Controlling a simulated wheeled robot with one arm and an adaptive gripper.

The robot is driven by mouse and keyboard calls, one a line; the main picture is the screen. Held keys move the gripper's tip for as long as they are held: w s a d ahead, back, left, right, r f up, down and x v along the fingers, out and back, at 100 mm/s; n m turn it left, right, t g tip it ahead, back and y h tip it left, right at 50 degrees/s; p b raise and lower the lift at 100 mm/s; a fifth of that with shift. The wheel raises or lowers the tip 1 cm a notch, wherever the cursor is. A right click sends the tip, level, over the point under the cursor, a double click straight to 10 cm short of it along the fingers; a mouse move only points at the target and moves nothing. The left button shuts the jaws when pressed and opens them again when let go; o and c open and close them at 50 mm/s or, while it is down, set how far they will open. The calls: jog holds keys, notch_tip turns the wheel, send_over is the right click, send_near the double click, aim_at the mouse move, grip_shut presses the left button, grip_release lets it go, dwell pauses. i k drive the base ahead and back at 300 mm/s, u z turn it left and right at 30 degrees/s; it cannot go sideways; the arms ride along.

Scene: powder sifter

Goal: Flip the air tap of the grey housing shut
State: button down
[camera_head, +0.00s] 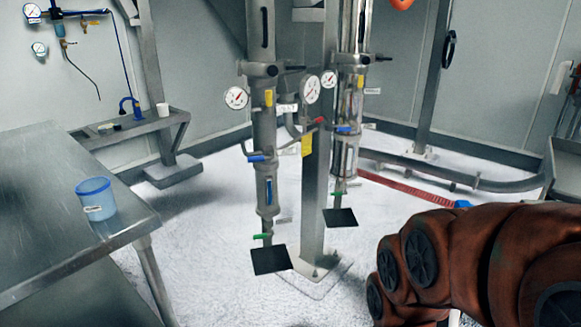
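A grey housing (264,120) stands upright at the left of the centre post. It carries a yellow lever (268,98) pointing down, a blue lever (257,158) lying across it, and a green lever (262,236) near its foot, also lying across. The labels are too small to read, so I cannot tell which lever is the air tap. A second, partly clear housing (347,155) stands right of the post with yellow, blue and green levers of its own. My arm fills the lower right corner. My gripper is outside the picture.
A steel table (60,185) with a blue-lidded cup (96,198) stands at the left. Black plates (270,260) sit below the housings. A round gauge (236,97) juts out left of the grey housing. The floor in front is mostly clear.

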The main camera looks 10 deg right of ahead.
aim_at(257, 159)
jog(key=z, duration=0.05)
jog(key=k, duration=0.7)
jog(key=u, duration=1.05)
jog(key=i, duration=0.5)
